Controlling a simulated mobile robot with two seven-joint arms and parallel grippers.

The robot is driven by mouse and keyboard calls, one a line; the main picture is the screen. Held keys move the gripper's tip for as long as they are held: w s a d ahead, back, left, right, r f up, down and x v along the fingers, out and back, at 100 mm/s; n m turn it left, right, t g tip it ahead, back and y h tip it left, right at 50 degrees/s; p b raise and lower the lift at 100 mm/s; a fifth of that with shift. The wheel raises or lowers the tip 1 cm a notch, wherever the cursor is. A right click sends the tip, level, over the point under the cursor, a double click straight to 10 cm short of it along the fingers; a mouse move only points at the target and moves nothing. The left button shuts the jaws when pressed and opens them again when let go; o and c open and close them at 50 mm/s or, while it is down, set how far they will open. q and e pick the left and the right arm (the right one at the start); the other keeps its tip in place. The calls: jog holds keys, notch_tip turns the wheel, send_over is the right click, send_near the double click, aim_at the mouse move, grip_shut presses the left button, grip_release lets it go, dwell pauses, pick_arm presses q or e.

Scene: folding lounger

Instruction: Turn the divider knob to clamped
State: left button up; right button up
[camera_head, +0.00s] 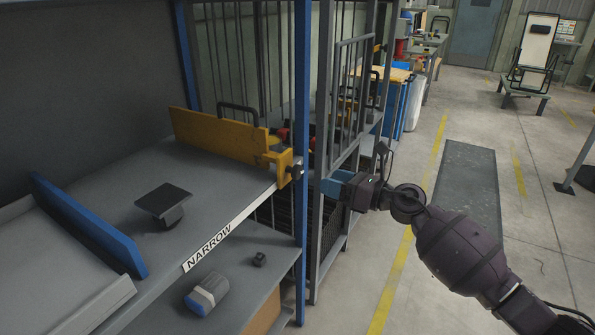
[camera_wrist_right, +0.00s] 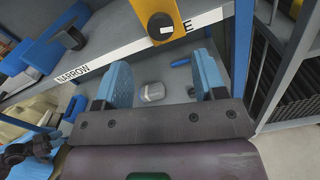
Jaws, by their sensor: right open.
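Whether the knob is clamped I cannot tell.
A blue shelf post (camera_head: 302,120) stands close to the knob, with a grey barred cage (camera_head: 349,90) behind. A dark stand (camera_head: 163,201) and blue divider (camera_head: 88,222) are on the shelf. A grey-blue item (camera_head: 207,292) lies below. Floor at right is largely open.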

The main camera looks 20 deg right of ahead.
aim_at(300, 171)
jog(key=x, duration=0.8)
jog(key=shift+a+f+b, duration=0.1)
jog(key=shift+f+b, duration=0.05)
jog(key=shift+b, duration=0.15)
jog(key=shift+x, duration=1)
jog(key=shift+c, duration=0.3)
